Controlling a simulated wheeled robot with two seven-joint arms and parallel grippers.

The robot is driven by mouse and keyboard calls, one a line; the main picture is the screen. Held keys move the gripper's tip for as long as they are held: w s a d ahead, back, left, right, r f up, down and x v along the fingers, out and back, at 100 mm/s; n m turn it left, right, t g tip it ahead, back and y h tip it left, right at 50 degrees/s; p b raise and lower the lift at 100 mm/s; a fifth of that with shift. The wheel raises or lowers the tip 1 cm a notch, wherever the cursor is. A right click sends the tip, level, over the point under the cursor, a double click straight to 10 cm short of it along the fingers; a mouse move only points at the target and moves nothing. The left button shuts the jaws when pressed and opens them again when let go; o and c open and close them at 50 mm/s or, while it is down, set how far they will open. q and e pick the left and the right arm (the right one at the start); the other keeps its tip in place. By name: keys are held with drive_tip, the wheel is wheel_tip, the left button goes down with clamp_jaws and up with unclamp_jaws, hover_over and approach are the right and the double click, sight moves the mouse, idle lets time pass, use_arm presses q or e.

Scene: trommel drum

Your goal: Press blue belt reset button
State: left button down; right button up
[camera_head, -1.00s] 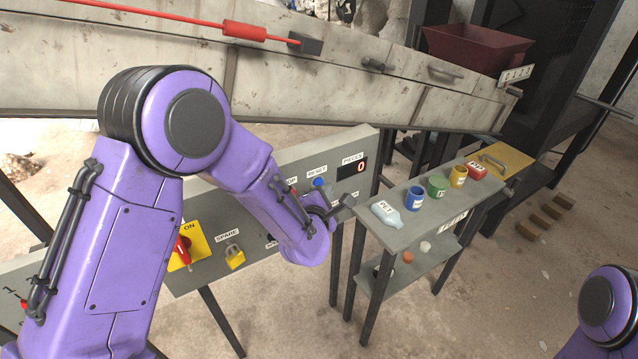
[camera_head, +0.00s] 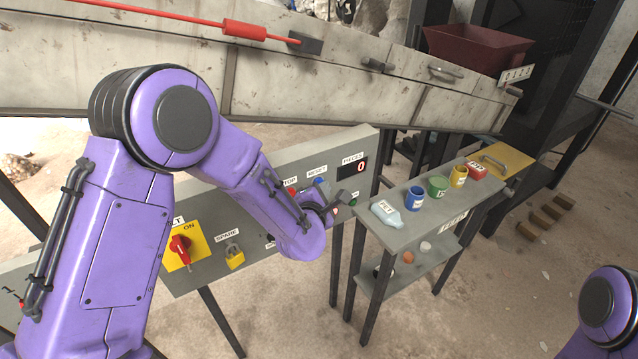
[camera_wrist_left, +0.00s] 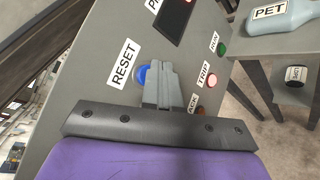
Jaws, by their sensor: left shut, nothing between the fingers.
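The blue reset button (camera_head: 321,184) is on the grey control panel (camera_head: 205,206), just under the RESET label (camera_head: 317,171). In the left wrist view the blue button (camera_wrist_left: 142,75) is partly hidden behind the grey fingers. My left gripper (camera_head: 342,199) is shut and empty, in front of the panel close to the button. In the wrist view the fingertips of my left gripper (camera_wrist_left: 162,68) overlap the button's right side. I cannot tell whether they touch it. My right gripper is out of view; only part of that arm shows at the lower right.
A shelf (camera_head: 425,205) with small containers stands right.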

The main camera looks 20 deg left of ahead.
use_arm(q)
drive_tip(key=shift+w+a, duration=0.15)
idle(0.5)
drive_tip(key=shift+s+d, duration=0.55)
drive_tip(key=shift+d, duration=0.15)
drive_tip(key=s+d, duration=0.1)
drive_tip(key=d, duration=0.1)
drive_tip(key=s+d, duration=0.2)
idle(0.8)
